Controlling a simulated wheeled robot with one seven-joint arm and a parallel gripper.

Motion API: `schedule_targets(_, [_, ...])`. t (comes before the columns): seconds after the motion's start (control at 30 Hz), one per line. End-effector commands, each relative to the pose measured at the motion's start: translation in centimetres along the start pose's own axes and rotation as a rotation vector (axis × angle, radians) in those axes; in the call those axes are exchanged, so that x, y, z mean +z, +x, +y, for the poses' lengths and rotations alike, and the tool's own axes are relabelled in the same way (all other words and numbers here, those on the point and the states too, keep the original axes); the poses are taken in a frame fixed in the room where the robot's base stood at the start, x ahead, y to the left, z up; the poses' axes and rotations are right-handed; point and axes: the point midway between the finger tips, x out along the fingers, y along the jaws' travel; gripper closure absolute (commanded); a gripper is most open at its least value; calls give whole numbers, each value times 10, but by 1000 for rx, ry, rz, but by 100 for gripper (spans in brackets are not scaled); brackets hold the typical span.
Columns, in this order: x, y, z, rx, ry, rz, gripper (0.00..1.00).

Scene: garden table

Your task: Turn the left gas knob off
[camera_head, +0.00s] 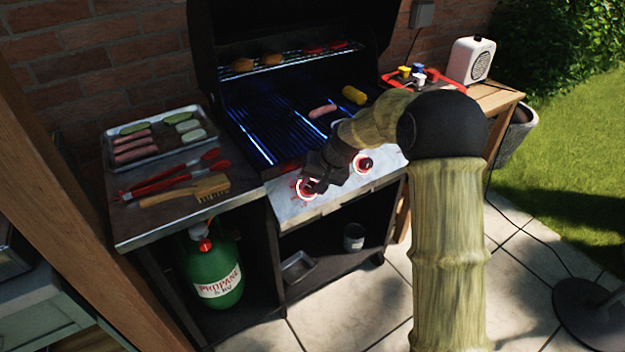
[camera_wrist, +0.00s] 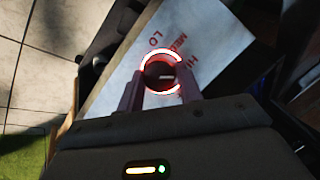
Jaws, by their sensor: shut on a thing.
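The left gas knob (camera_head: 304,190) sits on the grill's silver front panel, inside a lit red ring. My gripper (camera_head: 314,183) is at this knob and partly covers it. In the wrist view the dark knob (camera_wrist: 161,70) lies between my two fingers, which are shut on it. Red marks LO, MED and HI show on the panel beside the ring. A short light mark shows on the knob's face. The right gas knob (camera_head: 362,164) also has a lit red ring. Blue flames glow under the grill grate (camera_head: 252,122).
A side shelf (camera_head: 128,222) at left holds a food tray (camera_head: 150,160), red tongs (camera_head: 165,182) and a brush (camera_head: 190,192). A green propane bottle (camera_head: 212,268) stands below. Sausage and corn (camera_head: 354,95) lie on the grill. The lid is open.

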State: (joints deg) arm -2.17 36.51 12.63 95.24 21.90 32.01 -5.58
Motion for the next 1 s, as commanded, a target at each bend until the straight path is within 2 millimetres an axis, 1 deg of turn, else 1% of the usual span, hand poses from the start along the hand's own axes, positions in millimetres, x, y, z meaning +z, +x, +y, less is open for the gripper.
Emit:
schedule_targets(0.03, [-2, -3, 2, -17, 48, 1, 87])
schedule_targets(0.3, [-2, -1, 4, -115, 284, -18, 87])
schedule_targets(0.6, [-2, 0, 6, -210, 517, -35, 87])
schedule_targets(0.8, [-2, 0, 6, -250, 614, -43, 87])
schedule_targets(1.0, [-2, 0, 6, -269, 660, -46, 87])
